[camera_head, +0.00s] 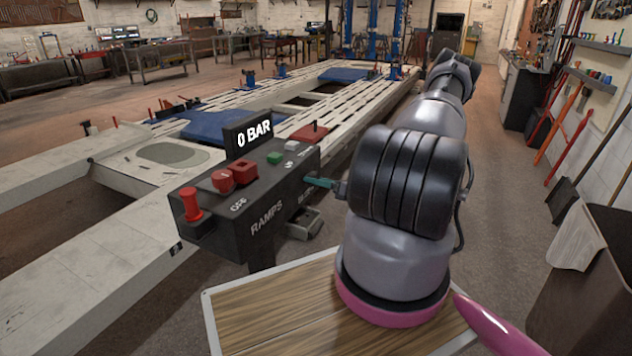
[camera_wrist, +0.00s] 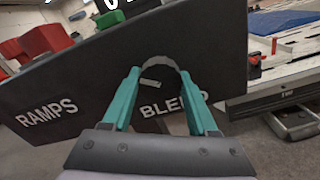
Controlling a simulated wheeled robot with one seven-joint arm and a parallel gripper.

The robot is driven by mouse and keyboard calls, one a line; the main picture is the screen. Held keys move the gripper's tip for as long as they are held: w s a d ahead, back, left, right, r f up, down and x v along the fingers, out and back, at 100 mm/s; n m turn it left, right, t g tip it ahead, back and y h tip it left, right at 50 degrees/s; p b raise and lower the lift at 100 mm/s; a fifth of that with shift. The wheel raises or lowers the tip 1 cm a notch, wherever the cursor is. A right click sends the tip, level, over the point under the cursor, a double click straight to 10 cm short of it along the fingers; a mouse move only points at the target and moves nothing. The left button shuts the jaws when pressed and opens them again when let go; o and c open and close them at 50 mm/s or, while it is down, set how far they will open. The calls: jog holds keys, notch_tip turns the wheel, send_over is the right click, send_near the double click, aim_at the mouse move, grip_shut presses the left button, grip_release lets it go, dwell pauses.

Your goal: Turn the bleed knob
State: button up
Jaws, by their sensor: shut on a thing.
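The bleed knob (camera_wrist: 158,66) is a dark round knob with a pale mark on its face, on the side of the dark control box (camera_wrist: 75,90) just above the BLEED lettering. My gripper (camera_wrist: 160,80) has its two teal fingers on either side of the knob, shut on it. In the head view my gripper (camera_head: 318,182) reaches the right side of the control box (camera_head: 240,205), and my wrist hides most of the fingers. The knob itself is not clearly seen in the head view. The pale mark looks slightly tilted.
The frame bench (camera_head: 290,120) stretches behind. A dark bin (camera_head: 588,290) stands at right.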

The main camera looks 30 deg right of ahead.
jog(key=m, duration=0.5)
jog(key=shift+m, duration=0.3)
jog(key=m, duration=0.5)
jog(key=shift+m, duration=0.4)
jog(key=o, duration=1.4)
jog(key=shift+c, duration=0.2)
jog(key=shift+s, duration=0.1)
jog(key=v, duration=1)
jog(key=shift+s+d, duration=0.25)
